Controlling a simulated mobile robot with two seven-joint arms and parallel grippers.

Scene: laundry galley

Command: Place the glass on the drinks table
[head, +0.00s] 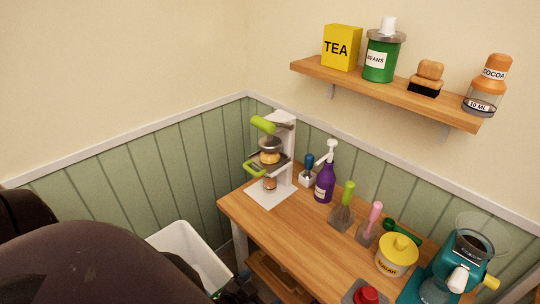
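A wooden table (290,228) stands in the corner with drink-making things on it; it looks like the drinks table. No other glass is clear. My dark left arm fills the lower left. A dark piece at the bottom edge, left of the table, may be part of my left gripper; its fingers cannot be made out. My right gripper is out of view.
The table holds a purple pump bottle (325,183), a whisk, a pink-handled tool, a yellow sugar pot (397,255) and a teal grinder (455,270). A white bin (185,245) stands left. A shelf (375,88) hangs above. The table's front left is bare.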

